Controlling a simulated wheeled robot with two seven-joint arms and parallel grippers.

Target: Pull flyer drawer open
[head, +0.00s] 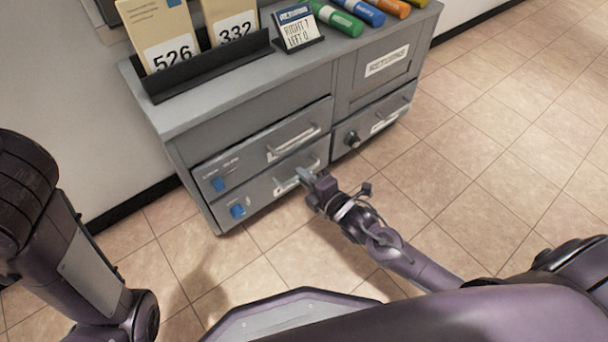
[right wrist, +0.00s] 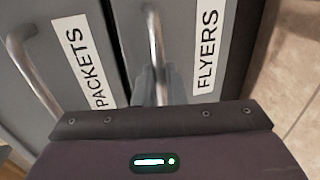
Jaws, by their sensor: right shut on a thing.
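The flyer drawer (head: 262,201) is the lower left drawer of the grey cabinet; its front has a blue square at its left. The right wrist view shows its white FLYERS label (right wrist: 207,48) and its metal bar handle (right wrist: 155,30). My right gripper (head: 304,177) is at this drawer front, with its fingers (right wrist: 152,84) closed around the handle. The fingers hide part of the handle. I cannot tell whether the drawer stands out from the cabinet. My left arm comes in at the left, but its gripper is out of view.
The packets drawer (head: 240,160) is directly above, with its own bar handle (right wrist: 38,68). The tiled floor in front is clear.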

